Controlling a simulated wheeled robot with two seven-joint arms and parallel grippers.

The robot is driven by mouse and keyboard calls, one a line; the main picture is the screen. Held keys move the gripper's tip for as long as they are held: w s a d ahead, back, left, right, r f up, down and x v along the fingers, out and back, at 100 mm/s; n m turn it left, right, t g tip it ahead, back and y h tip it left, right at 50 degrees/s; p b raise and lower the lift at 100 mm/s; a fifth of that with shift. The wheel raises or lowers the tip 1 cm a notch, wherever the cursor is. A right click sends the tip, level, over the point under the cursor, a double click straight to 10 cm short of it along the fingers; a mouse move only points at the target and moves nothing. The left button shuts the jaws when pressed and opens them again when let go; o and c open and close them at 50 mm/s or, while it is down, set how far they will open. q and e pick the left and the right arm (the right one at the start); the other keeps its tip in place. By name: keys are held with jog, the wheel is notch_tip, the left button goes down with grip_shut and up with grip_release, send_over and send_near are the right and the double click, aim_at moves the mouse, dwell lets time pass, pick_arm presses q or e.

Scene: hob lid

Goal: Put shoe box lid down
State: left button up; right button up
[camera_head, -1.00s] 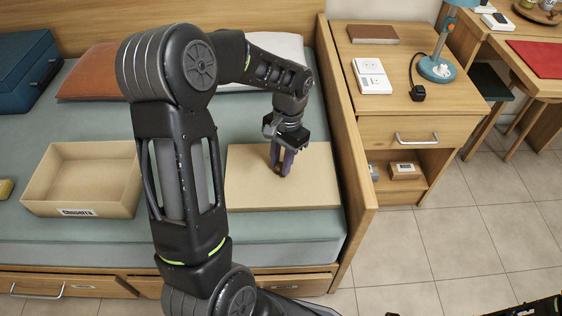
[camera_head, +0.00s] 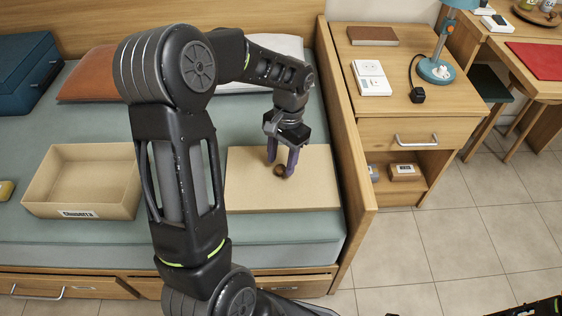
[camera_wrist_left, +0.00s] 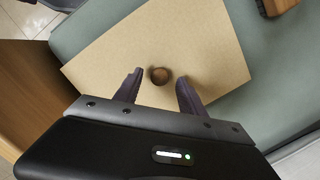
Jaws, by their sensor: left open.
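The shoe box lid (camera_head: 312,188) is a flat tan panel lying on the bed, right of my left arm in the head view. A small round brown knob (camera_head: 280,171) sits on its top. My left gripper (camera_head: 282,168) is open above the lid, with its purple fingers apart on either side of the knob. The left wrist view shows the knob (camera_wrist_left: 160,76) between the spread fingertips and the lid (camera_wrist_left: 195,50) beneath. The open shoe box (camera_head: 80,152), empty with a label on its front, stands on the bed to the left. My right gripper is out of view.
A wooden bed rail (camera_head: 345,130) runs close along the lid's right side. A nightstand (camera_head: 405,128) with a blue lamp (camera_head: 437,68), a white device and a book stands beyond it. A blue suitcase (camera_head: 25,75) and an orange pillow (camera_head: 90,75) lie at the back left.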

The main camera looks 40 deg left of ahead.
pick_arm(q)
notch_tip(320, 180, up, 11)
jog(key=w+p, duration=0.1)
jog(key=p, duration=0.1)
jog(key=shift+w+f, duration=0.2)
jog(key=shift+w, duration=0.1)
jog(key=shift+p, duration=0.35)
